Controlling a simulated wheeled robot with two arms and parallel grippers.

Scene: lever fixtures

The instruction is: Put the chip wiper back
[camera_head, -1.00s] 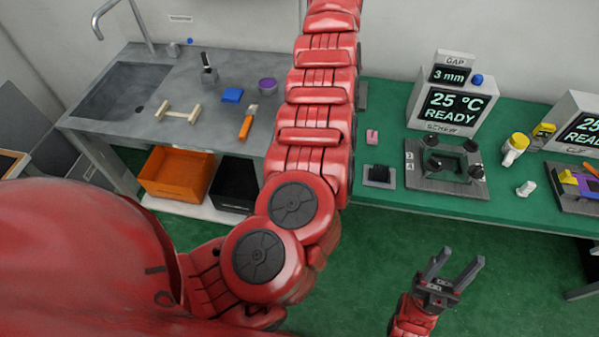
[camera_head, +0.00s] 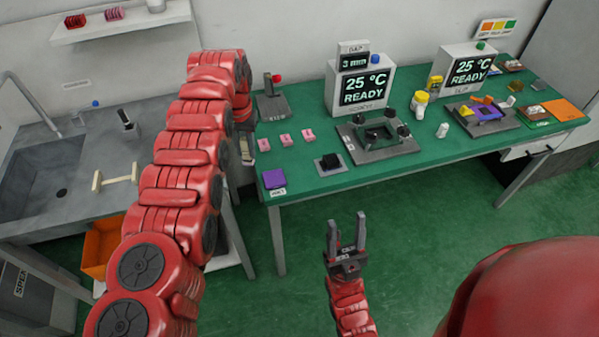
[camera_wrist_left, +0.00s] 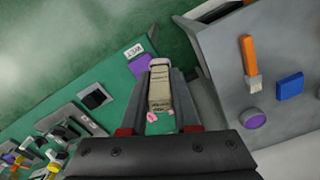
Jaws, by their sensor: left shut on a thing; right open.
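My left gripper (camera_wrist_left: 158,100) is shut on a beige, block-like thing (camera_wrist_left: 160,88), perhaps the chip wiper. In the head view the held thing (camera_head: 246,149) shows beside my arm near the green table's left edge; most of that gripper is hidden. A purple pad (camera_head: 274,179) with a small label lies at the table's front left corner. It also shows in the left wrist view (camera_wrist_left: 140,66), just left of the held thing. Pink chips (camera_head: 285,139) lie behind the pad. My right gripper (camera_head: 347,225) is open and empty in front of the table.
A black block (camera_head: 330,161) on a grey plate, a dark fixture (camera_head: 378,136) and a READY display (camera_head: 361,88) stand on the green table (camera_head: 340,185). The grey sink counter (camera_head: 75,205) is at left. An orange-handled brush (camera_wrist_left: 249,62) lies on it.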

